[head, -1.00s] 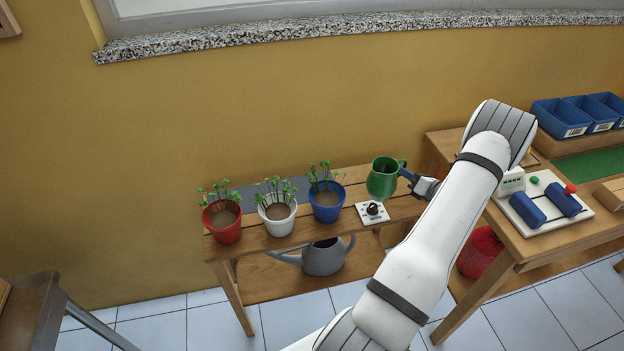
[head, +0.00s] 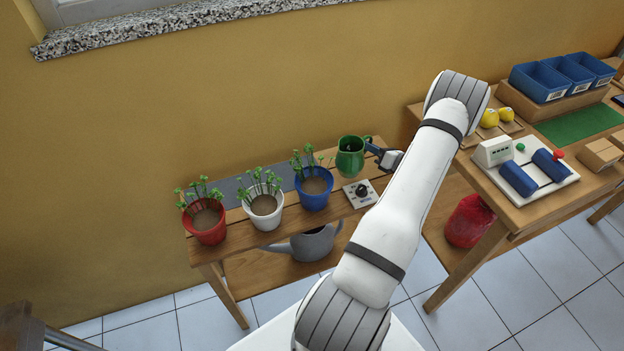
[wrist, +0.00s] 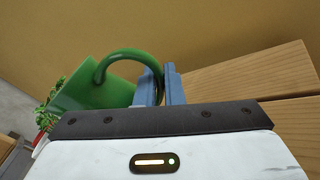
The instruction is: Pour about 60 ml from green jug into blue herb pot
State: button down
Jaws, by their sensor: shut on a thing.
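The green jug (head: 350,158) is at the right end of the wooden bench, close to the wall, and looks about upright. My gripper (head: 376,149) is shut on the jug's handle from the right. In the wrist view the blue fingers (wrist: 160,88) close around the green handle (wrist: 122,54). I cannot tell whether the jug touches the bench. The blue herb pot (head: 313,198) stands on the bench just left of the jug, with brown soil and green sprigs. The liquid in the jug cannot be seen.
A white herb pot (head: 264,211) and a red herb pot (head: 204,224) stand further left. A small dial box (head: 360,193) sits in front of the jug. A grey watering can (head: 311,243) is on the lower shelf. A second table (head: 509,205) stands to the right.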

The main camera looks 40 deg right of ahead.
jog(key=shift+a+r+n, duration=0.3)
jog(key=shift+r+n, duration=0.1)
jog(key=shift+n, duration=0.2)
jog(key=a+r+n+h+p, duration=0.2)
jog(key=a+r+n+p, duration=0.5)
jog(key=r+n, duration=0.2)
jog(key=shift+s+a+r+g, duration=0.15)
jog(key=shift+s+r+g, duration=0.2)
jog(key=shift+r, duration=0.4)
jog(key=shift+n, duration=0.4)
jog(key=shift+a+r+p, duration=0.3)
jog(key=shift+r+p, duration=0.05)
jog(key=shift+s+a+r+n+h, duration=0.15)
jog(key=shift+a+r+n+h, duration=0.15)
jog(key=shift+a+r+n, duration=0.3)
jog(key=shift+a+f, duration=0.1)
jog(key=shift+a, duration=0.1)
